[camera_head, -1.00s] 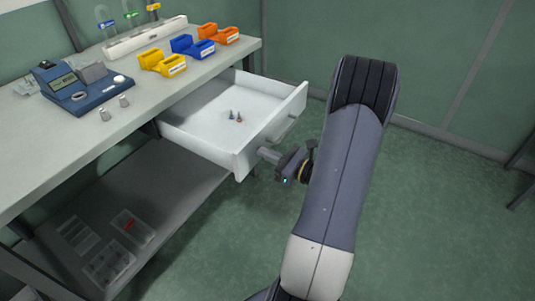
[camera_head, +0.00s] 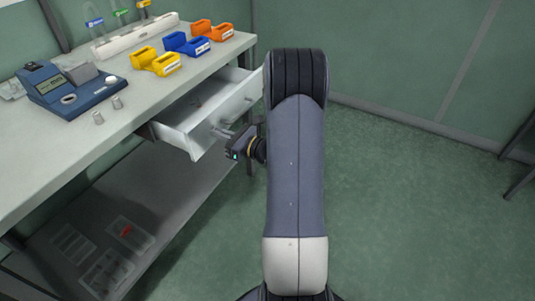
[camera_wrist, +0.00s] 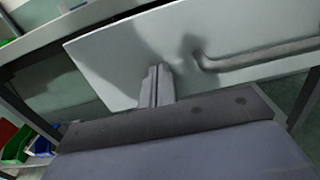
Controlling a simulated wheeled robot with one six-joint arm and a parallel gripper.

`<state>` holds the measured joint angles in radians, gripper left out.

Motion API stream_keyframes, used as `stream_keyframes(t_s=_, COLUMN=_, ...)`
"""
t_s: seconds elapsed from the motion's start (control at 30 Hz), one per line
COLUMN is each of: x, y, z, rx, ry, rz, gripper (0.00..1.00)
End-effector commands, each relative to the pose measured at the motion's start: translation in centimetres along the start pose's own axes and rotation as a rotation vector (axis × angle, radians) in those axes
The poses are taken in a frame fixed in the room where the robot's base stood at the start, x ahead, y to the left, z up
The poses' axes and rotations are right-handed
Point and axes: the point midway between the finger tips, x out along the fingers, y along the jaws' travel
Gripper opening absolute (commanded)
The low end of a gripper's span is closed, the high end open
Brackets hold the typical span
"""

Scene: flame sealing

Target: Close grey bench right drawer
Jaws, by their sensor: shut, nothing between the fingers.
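The white right drawer (camera_head: 190,132) of the grey bench (camera_head: 60,160) sticks partly out from under the bench top. Its front panel also shows in the wrist view (camera_wrist: 110,60), with a bar handle (camera_wrist: 260,55) to the right. My gripper (camera_head: 222,132) is at the drawer front, near its left end. In the wrist view my gripper's shut fingers (camera_wrist: 156,85) point at the panel left of the handle and seem to touch it. Nothing is between them.
A lower shelf holds clear trays (camera_head: 128,235). Green floor to the right is free.

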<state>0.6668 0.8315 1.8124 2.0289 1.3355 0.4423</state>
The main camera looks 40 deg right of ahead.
Motion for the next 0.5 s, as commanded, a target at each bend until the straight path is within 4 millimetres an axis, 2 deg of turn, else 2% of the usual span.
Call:
stream_keyframes(t_s=0.03, x=1.6, y=0.2, z=-0.2, rx=-0.003, ry=-0.002, rz=0.007, gripper=0.0)
stream_keyframes(t_s=0.2, x=6.2, y=0.2, z=-0.3, rx=-0.002, ry=-0.002, rz=0.005, gripper=0.0)
stream_keyframes(t_s=0.5, x=12.3, y=0.1, z=-0.2, rx=-0.001, ry=-0.001, rz=0.002, gripper=0.0)
